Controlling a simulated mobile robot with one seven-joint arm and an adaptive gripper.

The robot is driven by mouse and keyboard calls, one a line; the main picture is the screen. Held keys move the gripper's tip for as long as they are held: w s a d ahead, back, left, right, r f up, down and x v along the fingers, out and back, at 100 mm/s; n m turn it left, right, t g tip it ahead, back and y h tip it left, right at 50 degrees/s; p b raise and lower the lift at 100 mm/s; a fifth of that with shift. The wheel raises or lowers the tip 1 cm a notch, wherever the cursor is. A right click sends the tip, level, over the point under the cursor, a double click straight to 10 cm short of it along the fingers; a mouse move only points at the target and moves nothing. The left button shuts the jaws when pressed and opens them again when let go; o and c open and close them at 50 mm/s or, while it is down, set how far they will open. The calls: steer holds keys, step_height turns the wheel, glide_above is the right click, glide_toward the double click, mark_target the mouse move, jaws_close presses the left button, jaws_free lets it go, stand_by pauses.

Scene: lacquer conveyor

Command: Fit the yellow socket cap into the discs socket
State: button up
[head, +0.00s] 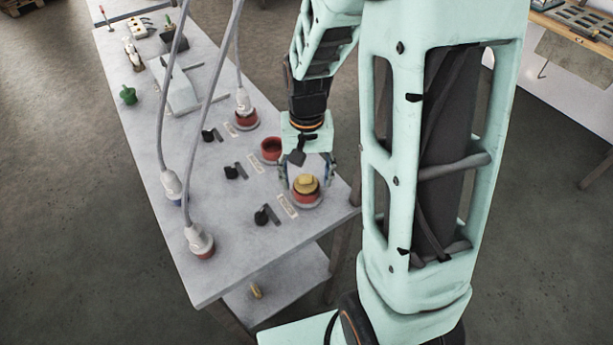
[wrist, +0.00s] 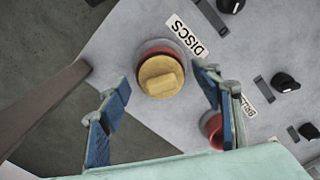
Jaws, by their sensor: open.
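The yellow socket cap (head: 306,183) sits on the red-rimmed discs socket (head: 305,200) near the table's right edge. In the wrist view the cap (wrist: 160,78) shows its raised grip bar and covers most of the socket opening, with the red rim (wrist: 150,49) showing behind it. I cannot tell how deep the cap sits. The DISCS label (wrist: 187,37) lies beside the socket. My gripper (head: 307,172) is open above the cap. In the wrist view its blue fingers (wrist: 163,84) stand apart, one on each side, with no visible contact with the cap.
Another red socket (head: 271,149) stands open close behind; it also shows by the right finger (wrist: 213,130). Plugs with grey cables (head: 199,240) stand at the table's left edge and farther back. Black knobs (head: 262,217) line the table. The table edge is close by.

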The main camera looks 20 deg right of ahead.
steer(key=shift+r, duration=0.15)
step_height(320, 180, up, 12)
stand_by(0.4)
stand_by(0.3)
